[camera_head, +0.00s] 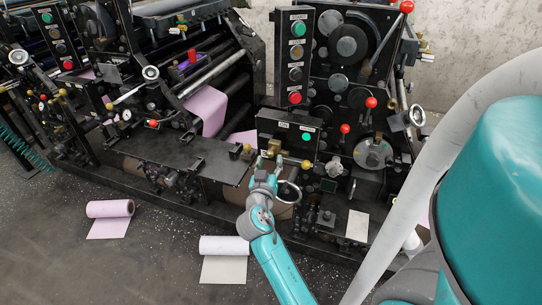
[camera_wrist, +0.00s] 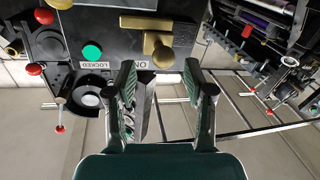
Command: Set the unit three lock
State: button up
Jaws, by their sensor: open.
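In the wrist view a brass lock handle (camera_wrist: 158,46) sits on a black panel. A round green indicator (camera_wrist: 92,52) is left of it, above a plate that appears upside down and seems to read LOCKED. My gripper (camera_wrist: 160,76) is open and empty, with its fingers apart below the handle and not visibly touching it. In the head view my gripper (camera_head: 268,164) is at the front of the black lock box (camera_head: 288,124), close to the brass handle (camera_head: 276,146). The green indicator also shows there (camera_head: 306,136). I cannot read a unit number.
Red-knobbed levers (camera_head: 371,102) and a gauge-like dial (camera_head: 373,152) stand right of the box. A push-button panel (camera_head: 297,55) is above. A dark shelf (camera_head: 170,150) juts out on the left. Pink (camera_head: 110,209) and white (camera_head: 224,246) rolls lie on the floor.

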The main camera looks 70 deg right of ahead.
jog(key=v, duration=0.7)
jog(key=shift+a, duration=0.3)
jog(key=shift+s, duration=0.1)
jog(key=s+a+f+n+t+y, duration=0.35)
jog(key=a+f+n+y, duration=0.2)
jog(key=a, duration=0.55)
jog(key=s+a+f+n+t+y, duration=0.2)
jog(key=a+f+n+t+y, duration=0.25)
jog(key=a+f, duration=0.4)
jog(key=s+a+r+n+t+y, duration=0.1)
jog(key=s+a+r+y, duration=0.2)
jog(key=s+a, duration=0.4)
jog(key=s+a+r+n+y, duration=0.1)
jog(key=s+a+r+y, duration=0.3)
jog(key=s+a, duration=0.3)
jog(key=shift+s+r+n+t, duration=0.3)
jog(key=shift+s+t, duration=0.1)
jog(key=shift+s, duration=0.8)
jog(key=shift+a, duration=0.15)
jog(key=shift+c, duration=0.2)
